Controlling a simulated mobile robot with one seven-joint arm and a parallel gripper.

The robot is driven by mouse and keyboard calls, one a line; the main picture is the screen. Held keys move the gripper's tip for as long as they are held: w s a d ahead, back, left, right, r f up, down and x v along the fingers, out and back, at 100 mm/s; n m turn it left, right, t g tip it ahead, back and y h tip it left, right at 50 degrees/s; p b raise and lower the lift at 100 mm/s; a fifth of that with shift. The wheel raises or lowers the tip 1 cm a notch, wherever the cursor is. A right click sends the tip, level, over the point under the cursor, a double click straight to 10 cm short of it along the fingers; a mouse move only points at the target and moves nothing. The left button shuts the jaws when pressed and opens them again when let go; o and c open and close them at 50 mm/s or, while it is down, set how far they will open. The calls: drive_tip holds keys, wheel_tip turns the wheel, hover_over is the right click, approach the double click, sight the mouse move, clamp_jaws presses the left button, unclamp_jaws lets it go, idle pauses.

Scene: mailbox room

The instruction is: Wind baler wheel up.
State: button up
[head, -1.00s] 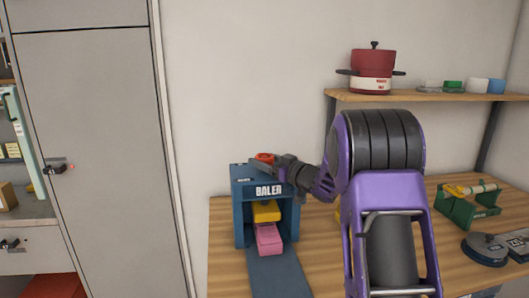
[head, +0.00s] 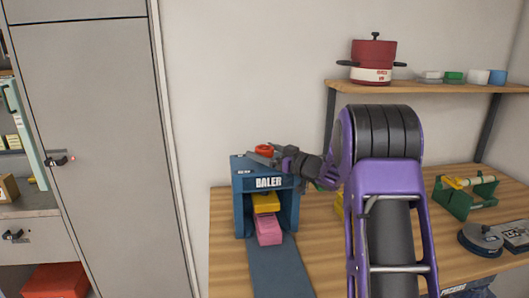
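The blue baler (head: 237,203) stands on the wooden table, with "BALER" written on its front. Its red wheel (head: 264,149) sits on top. Inside the baler is a yellow block (head: 265,203), with a pink block (head: 269,232) below it in the opening. My gripper (head: 262,158) is at the top of the baler, right by the wheel and reaching in from the right. Its fingers are small and partly merge with the baler top, so I cannot tell whether they are open or touch the wheel.
A dark blue mat (head: 276,268) runs forward from the baler. A green holder (head: 468,200) and a round grey object (head: 482,238) stand at the right of the wooden table (head: 222,262). A shelf (head: 430,86) with a red pot (head: 373,60) hangs above. A grey cabinet (head: 100,150) is at left.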

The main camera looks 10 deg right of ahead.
drive_tip(key=v, duration=1.7)
drive_tip(key=shift+s, duration=0.2)
drive_tip(key=shift+w, duration=0.1)
